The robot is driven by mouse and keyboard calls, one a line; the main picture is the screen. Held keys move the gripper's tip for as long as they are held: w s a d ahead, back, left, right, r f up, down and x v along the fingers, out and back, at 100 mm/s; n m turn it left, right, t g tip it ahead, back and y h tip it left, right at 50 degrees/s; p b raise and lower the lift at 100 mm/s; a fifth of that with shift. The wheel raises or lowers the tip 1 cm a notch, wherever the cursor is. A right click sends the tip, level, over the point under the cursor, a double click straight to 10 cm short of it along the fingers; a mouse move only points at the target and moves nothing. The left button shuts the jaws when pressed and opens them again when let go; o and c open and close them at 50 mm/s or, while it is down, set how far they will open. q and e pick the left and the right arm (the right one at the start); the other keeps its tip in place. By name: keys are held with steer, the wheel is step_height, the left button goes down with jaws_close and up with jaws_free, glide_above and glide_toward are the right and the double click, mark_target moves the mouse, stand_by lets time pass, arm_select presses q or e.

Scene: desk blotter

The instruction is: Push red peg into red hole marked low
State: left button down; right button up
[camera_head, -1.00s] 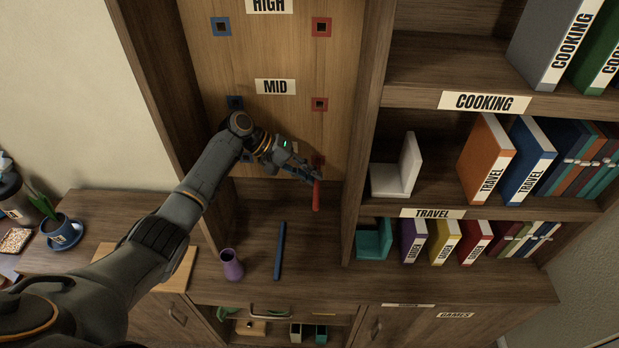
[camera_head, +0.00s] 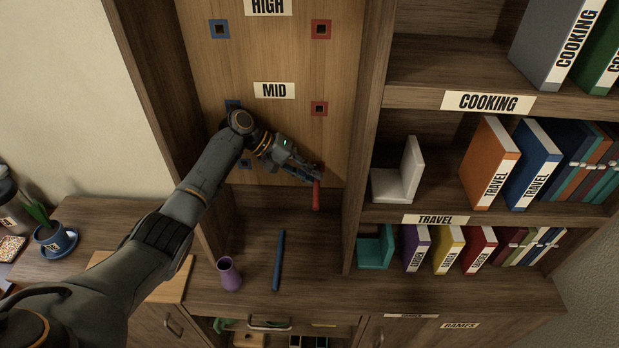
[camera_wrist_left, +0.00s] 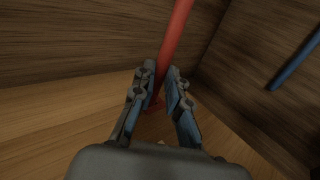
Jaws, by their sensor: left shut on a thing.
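My left gripper (camera_head: 314,176) is shut on the red peg (camera_head: 316,197) in front of the lower right of the wooden panel. The peg's free end points out from the panel, toward the camera. The red-framed low hole (camera_head: 320,167) shows only partly behind the fingers. In the left wrist view the red peg (camera_wrist_left: 176,45) runs between the two fingers (camera_wrist_left: 158,98) toward the panel. Whether its tip is inside the hole cannot be told. The low label is hidden behind my gripper. My right gripper is not in view.
The panel also has a red mid hole (camera_head: 319,108), a red high hole (camera_head: 320,29) and blue holes at left. A blue peg (camera_head: 279,261) and a purple cup (camera_head: 229,273) are on the desk below. A shelf divider (camera_head: 358,190) stands close right of the peg.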

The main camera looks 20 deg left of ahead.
arm_select(q)
steer(key=shift+w+f, duration=0.1)
steer(key=c, duration=1.3)
jaws_free()
step_height(320, 180, up, 10)
steer(key=shift+r, duration=0.1)
